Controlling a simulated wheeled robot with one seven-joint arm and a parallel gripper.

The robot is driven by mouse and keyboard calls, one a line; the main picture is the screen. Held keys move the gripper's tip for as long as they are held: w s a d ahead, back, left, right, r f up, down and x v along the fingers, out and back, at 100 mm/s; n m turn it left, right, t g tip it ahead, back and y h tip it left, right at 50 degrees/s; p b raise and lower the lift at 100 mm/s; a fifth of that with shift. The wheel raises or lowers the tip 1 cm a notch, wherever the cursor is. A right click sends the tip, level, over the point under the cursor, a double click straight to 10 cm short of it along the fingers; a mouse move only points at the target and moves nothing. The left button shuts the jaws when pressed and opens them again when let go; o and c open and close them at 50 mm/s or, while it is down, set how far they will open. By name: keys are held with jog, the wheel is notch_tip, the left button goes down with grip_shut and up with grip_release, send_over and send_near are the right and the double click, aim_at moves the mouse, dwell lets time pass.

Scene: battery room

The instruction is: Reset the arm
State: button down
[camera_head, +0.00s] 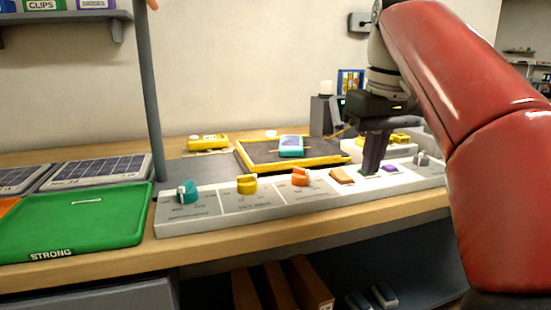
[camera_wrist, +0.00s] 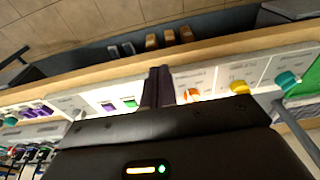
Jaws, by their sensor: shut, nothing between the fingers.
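My gripper (camera_head: 371,168) is shut with its dark fingers together and nothing between them. It points down over the right half of the pale control panel (camera_head: 215,215), close to an orange rocker switch (camera_head: 342,176) and a purple switch (camera_head: 390,168). In the wrist view my gripper (camera_wrist: 160,72) is in front of the panel, between an orange knob (camera_wrist: 193,95) and a green switch (camera_wrist: 130,103). Whether the fingertips touch the panel cannot be told. My red arm comes in from the upper right and hides the panel's right end.
A teal knob (camera_head: 188,192) and a yellow knob (camera_head: 247,184) stand up on the panel. Behind it is a yellow-edged tray (camera_head: 245,160) with a teal device (camera_head: 291,146). A green tray (camera_head: 80,222) lies left, beside a grey upright post (camera_head: 148,90). Space above the panel's left half is clear.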

jog(key=s+f+m+t, duration=0.1)
jog(key=s+f+t, duration=0.1)
jog(key=s+f, duration=0.6)
jog(key=s+f+m+t, duration=0.1)
jog(key=s+f, duration=0.6)
jog(key=f, duration=1.2)
jog(key=shift+s+f+m+t+h, duration=0.2)
jog(key=shift+s+m+t+h, duration=0.15)
jog(key=shift+m, duration=0.45)
